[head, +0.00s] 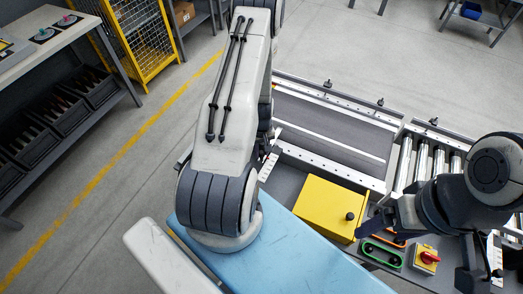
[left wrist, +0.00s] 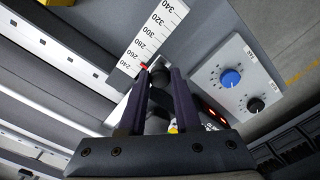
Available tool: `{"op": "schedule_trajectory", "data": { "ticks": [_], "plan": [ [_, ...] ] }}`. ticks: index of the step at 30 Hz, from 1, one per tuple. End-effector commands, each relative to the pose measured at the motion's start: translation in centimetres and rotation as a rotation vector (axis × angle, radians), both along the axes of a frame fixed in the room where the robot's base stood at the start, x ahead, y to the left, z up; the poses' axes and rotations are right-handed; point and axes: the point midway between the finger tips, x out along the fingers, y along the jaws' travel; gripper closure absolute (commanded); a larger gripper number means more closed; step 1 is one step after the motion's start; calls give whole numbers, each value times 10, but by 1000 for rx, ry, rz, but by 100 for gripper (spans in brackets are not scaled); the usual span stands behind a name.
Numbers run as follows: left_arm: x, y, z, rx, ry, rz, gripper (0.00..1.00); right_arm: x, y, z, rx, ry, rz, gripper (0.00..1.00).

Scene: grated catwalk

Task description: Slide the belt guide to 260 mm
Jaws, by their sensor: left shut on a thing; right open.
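The left wrist view shows a white scale (left wrist: 153,30) with printed marks including 240, 260, 280, 320 and 340. A small red pointer (left wrist: 145,67) sits at its lower end, close to the 260 mark; the exact reading is unclear. My left gripper (left wrist: 157,78) is shut on a black knob (left wrist: 157,97) beside the pointer. In the head view my left arm hides that gripper. A conveyor belt (head: 325,128) with a pale bar (head: 330,137) along it lies beyond; I cannot tell whether that bar is the belt guide. My right gripper (head: 412,255) is open above the control panel.
A yellow box (head: 325,208) with a black knob, a green-rimmed part (head: 381,253) and a red rotary switch (head: 429,257) stand near the right gripper. A panel with a blue dial (left wrist: 230,78) lies right of the scale. The floor (head: 120,170) at left is clear.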

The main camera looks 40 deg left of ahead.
Motion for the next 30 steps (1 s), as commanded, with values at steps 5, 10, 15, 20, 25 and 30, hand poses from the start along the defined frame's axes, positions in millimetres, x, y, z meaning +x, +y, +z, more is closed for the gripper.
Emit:
{"op": "schedule_trajectory", "data": {
  "ticks": [5,10,15,20,25,30],
  "plan": [
    [0,0,0,0,1,-1,100,0,0,0,0,0,0,17],
    [0,0,0,0,1,-1,100,0,0,0,0,0,0,17],
    [0,0,0,0,1,-1,100,0,0,0,0,0,0,17],
    [0,0,0,-1,2,-1,100,0,0,0,0,0,0,17],
    [0,0,0,-1,2,0,100,0,0,0,0,0,0,17],
    [-1,-1,-2,-1,2,0,100,0,0,-6,0,0,0,17]
  ]
}}
